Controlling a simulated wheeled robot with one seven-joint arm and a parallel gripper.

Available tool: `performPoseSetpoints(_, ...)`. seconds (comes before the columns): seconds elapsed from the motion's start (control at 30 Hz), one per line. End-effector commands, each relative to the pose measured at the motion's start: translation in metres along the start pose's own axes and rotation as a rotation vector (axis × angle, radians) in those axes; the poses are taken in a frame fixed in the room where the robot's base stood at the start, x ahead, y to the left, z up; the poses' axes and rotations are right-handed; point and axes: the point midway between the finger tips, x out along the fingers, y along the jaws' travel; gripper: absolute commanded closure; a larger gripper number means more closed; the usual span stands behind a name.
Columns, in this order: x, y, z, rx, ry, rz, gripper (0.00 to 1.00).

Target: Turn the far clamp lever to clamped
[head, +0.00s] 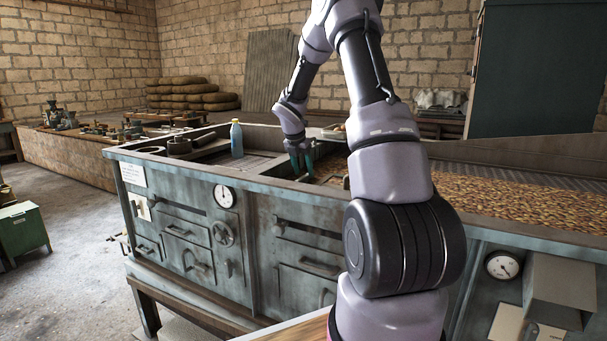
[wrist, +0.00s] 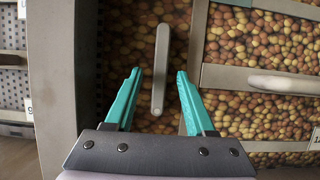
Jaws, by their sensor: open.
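In the wrist view a grey bar-shaped lever (wrist: 161,48) lies lengthwise in the picture, over a panel of brown bean-like pieces. My gripper (wrist: 159,73) is open, with one teal finger on each side of this lever. Gaps show between the lever and both fingers, so it is not gripped. A second pale lever (wrist: 286,85) lies crosswise at the right, on a grey frame bar. I cannot tell from the frames which lever is the far clamp lever. In the head view my gripper (head: 301,166) points down at the machine top, and the levers cannot be made out there.
The long grey-green machine (head: 180,215) has gauges, drawers and handles on its front. A blue bottle (head: 237,138) stands on its top, left of my gripper. A bed of brown pieces (head: 515,200) stretches right. A grey frame bar (wrist: 225,76) runs right of the fingers.

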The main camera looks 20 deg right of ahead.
Motion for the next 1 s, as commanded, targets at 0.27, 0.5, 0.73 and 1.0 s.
performPoseSetpoints(0.27, 0.019, 0.0, 0.0, 0.0, -0.001, 0.0, 0.45)
performPoseSetpoints(0.5, 0.019, 0.0, 0.0, 0.0, -0.001, 0.001, 0.49)
performPoseSetpoints(0.73, 0.019, 0.0, 0.0, 0.0, -0.001, 0.0, 1.0)
performPoseSetpoints(1.0, 0.019, 0.001, 0.0, 0.027, -0.001, -0.01, 1.0)
